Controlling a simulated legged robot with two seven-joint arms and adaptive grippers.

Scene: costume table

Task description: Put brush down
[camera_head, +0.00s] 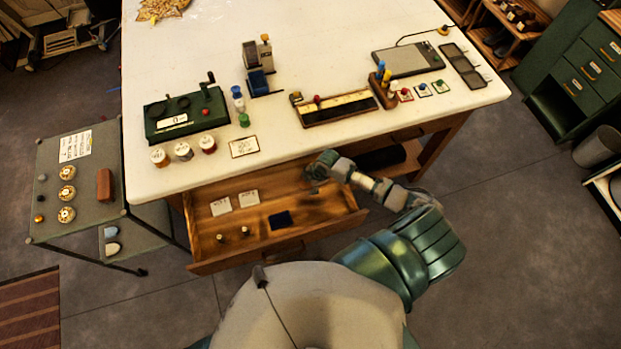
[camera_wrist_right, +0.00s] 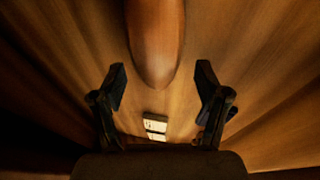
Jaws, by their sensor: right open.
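The right gripper (camera_head: 316,178) is over the right part of the open wooden drawer (camera_head: 318,226). In the right wrist view its two dark fingers (camera_wrist_right: 161,88) are spread apart. A smooth brown wooden piece with a rounded end, which looks like the brush (camera_wrist_right: 154,45), lies between and beyond the fingers, with clear gaps on both sides. Only this part of it shows, and no bristles are seen. In the head view I cannot make it out against the drawer's wood. The left gripper is not in view.
The drawer also holds white cards (camera_head: 220,206), a dark square pad (camera_head: 281,220) and two small knobbed pieces (camera_head: 245,231). The white tabletop (camera_head: 330,50) above carries a green machine (camera_head: 186,113), spools (camera_head: 183,151) and a long tray (camera_head: 336,108). A grey side table (camera_head: 84,215) stands left.

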